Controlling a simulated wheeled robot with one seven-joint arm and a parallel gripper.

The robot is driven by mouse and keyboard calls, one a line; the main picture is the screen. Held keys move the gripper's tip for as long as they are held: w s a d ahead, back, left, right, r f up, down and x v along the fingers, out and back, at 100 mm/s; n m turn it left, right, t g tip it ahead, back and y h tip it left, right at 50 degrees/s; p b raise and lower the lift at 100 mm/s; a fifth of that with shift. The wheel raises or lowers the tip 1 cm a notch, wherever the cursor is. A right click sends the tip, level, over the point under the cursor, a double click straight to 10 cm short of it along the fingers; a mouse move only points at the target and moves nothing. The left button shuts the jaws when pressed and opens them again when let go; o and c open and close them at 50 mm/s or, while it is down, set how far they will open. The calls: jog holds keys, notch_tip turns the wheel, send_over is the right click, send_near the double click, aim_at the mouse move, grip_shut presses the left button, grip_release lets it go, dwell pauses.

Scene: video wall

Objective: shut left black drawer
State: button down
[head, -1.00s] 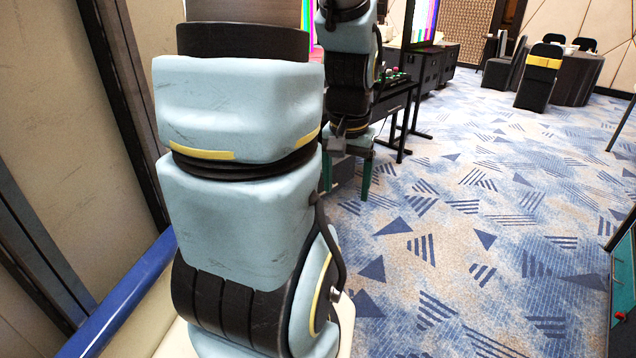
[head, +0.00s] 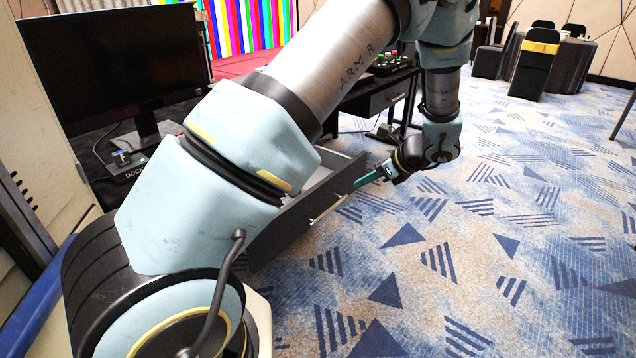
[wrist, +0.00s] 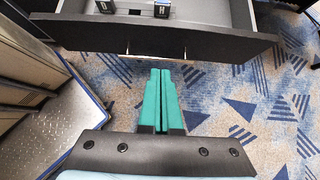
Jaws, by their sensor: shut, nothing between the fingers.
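The left black drawer (head: 292,226) is pulled open from the black desk in the head view, and my arm hides part of it. Its pale handle bar (head: 328,208) runs along the dark front. In the wrist view the drawer front (wrist: 210,45) crosses the top, with two small dark items (wrist: 161,8) in the grey interior. My gripper (head: 360,182) has teal fingers, shut and empty, beside the right end of the drawer front. In the wrist view the gripper (wrist: 160,72) points at the front, just below the handle (wrist: 160,58). I cannot tell whether they touch.
A black monitor (head: 110,65) stands on the desk at left. A second desk drawer (head: 385,97) farther back looks shut. A blue-edged platform (wrist: 60,115) lies at left in the wrist view. The patterned carpet (head: 470,230) is open to the right.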

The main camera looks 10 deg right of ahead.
jog(key=p, duration=0.1)
send_near(321, 191)
notch_tip(321, 191, down, 3)
jog(key=shift+w+a+f+p, duration=0.2)
jog(key=shift+w+a+p, duration=0.15)
jog(key=shift+w+a, duration=0.2)
jog(key=shift+w+a+f+p, duration=0.2)
jog(key=shift+w+a+p, duration=0.15)
jog(key=shift+w+a, duration=0.2)
jog(key=shift+w+a+f, duration=0.1)
jog(key=shift+w+a, duration=0.25)
jog(key=shift+a, duration=0.05)
